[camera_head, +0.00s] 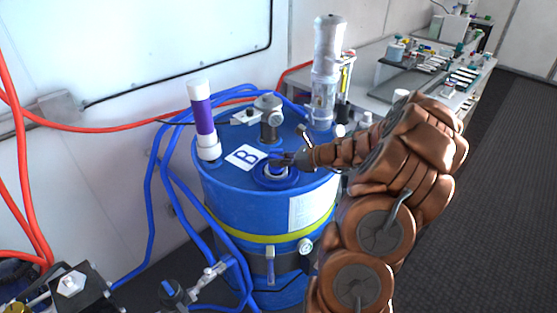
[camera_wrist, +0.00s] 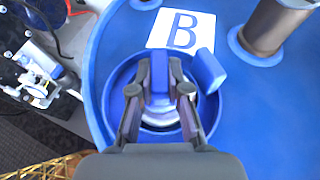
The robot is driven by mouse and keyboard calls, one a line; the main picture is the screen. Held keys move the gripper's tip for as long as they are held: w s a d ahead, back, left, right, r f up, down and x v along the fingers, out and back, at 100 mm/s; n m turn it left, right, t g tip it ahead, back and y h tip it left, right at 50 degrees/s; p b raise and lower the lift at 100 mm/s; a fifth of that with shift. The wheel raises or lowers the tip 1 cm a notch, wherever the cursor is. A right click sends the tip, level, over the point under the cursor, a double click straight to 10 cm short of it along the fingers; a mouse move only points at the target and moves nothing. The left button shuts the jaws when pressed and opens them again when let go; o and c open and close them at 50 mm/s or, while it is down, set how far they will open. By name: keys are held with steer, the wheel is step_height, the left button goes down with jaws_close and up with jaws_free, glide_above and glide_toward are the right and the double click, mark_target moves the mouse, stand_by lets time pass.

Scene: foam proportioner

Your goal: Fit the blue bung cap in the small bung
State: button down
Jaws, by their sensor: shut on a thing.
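The blue barrel (camera_head: 265,205) stands upright with a "B" label on its top. The small bung (camera_head: 275,174) is a round recess in the barrel top, just in front of the label; it shows as a round blue rim in the wrist view (camera_wrist: 112,100). My gripper (camera_wrist: 160,82) is over this recess, its fingers shut on an upright blue piece of the blue bung cap (camera_wrist: 160,75). A pale ring shows beneath the fingers. Whether the cap is seated or just above the bung is hidden by the fingers. In the head view my gripper (camera_head: 279,161) reaches in from the right.
A white and purple tube (camera_head: 203,120) stands at the barrel's left, a metal fitting (camera_head: 269,118) at the back and a tall silver pump (camera_head: 327,65) at the back right. A blue flap-like piece (camera_wrist: 208,70) sits beside the right finger. Blue hoses (camera_head: 158,190) hang left.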

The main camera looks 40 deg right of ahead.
steer(key=shift+f, duration=0.6)
steer(key=c, duration=1.4)
jaws_free()
steer(key=shift+p+v, duration=2.25)
steer(key=shift+v, duration=3.25)
steer(key=shift+s, duration=0.1)
steer(key=shift+a, duration=0.1)
